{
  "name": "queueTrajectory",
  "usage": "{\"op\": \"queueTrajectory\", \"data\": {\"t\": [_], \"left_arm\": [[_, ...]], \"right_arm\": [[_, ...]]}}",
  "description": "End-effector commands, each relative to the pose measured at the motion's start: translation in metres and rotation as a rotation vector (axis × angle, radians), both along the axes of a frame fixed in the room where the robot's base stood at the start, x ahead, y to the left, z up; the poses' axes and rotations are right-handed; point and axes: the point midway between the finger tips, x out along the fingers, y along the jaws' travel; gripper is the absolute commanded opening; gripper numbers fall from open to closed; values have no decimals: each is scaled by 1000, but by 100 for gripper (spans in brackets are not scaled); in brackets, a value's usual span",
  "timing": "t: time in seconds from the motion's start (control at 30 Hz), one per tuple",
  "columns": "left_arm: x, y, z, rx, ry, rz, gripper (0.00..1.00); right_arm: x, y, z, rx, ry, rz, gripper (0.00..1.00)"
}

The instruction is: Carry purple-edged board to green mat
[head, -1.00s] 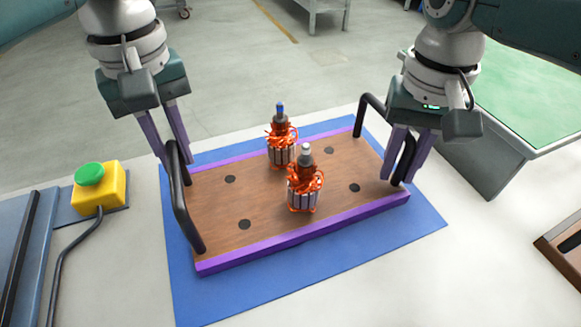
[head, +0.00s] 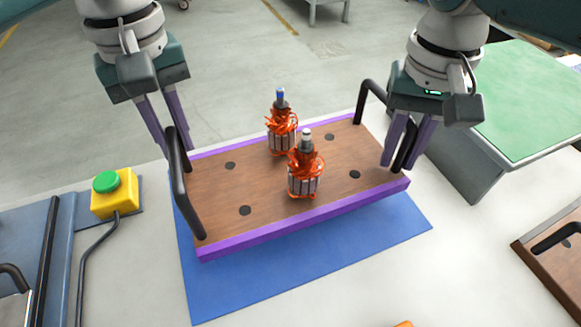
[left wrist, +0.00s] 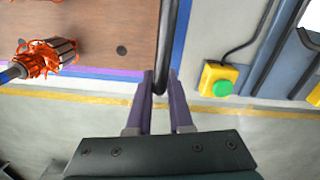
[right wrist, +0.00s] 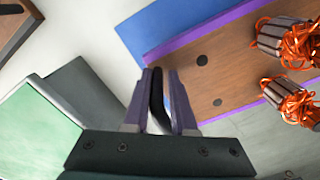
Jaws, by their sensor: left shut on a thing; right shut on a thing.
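The purple-edged board (head: 270,185) has a brown wooden top, dark round spots and a black handle at each end. It is held above the blue mat (head: 330,255). Two armatures with orange windings stand upright on it, one at the back (head: 282,135) and one nearer (head: 304,175). My left gripper (head: 172,160) is shut on the left handle (left wrist: 167,45). My right gripper (head: 402,160) is shut on the right handle (right wrist: 157,95). The green mat (head: 535,100) lies on a grey stand at the right, apart from the board.
A yellow box with a green button (head: 114,192) stands on the white table (head: 130,280) at the left. A brown tray with a dark handle (head: 555,255) sits at the right edge.

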Motion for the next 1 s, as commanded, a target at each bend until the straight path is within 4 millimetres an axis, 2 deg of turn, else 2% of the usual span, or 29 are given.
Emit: {"op": "queueTrajectory", "data": {"t": [0.03, 0.47, 1.0], "left_arm": [[-1, 7, -1, 16, 4, 8, 0], [0, 7, 1, 15, 4, 7, 0], [0, 6, 41, 14, 2, 8, 0]], "right_arm": [[1, -5, 0, -10, -3, -8, 0], [2, -5, 3, -9, -4, -8, 0], [2, -4, 42, -7, -5, -9, 0]]}}
